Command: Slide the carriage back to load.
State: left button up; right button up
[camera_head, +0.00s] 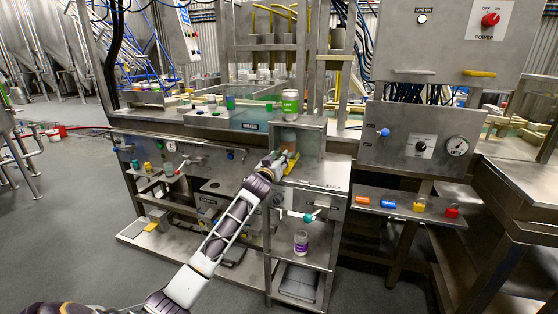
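My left arm reaches up from the bottom left, and its gripper (281,161) is at the front of the seamer housing (313,136). A yellow bar (292,162), possibly the carriage handle, is right beside the fingertips. The fingers are small and overlap it, so I cannot tell whether they are shut on it. A brownish can-like cylinder (289,139) stands in the housing's opening, just above the gripper. The carriage itself is largely hidden by my gripper and wrist. My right gripper is not in view.
A green-and-white can (290,103) stands on top of the housing. A teal-knobbed lever (308,217) sticks out below it, above a purple-labelled jar (301,241) on a lower shelf. A control panel (418,143) and a shelf with coloured pieces (405,203) are at right.

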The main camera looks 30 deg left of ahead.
pick_arm(q)
grip_shut()
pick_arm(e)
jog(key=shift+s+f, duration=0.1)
pick_arm(q)
jog(key=shift+d, duration=0.1)
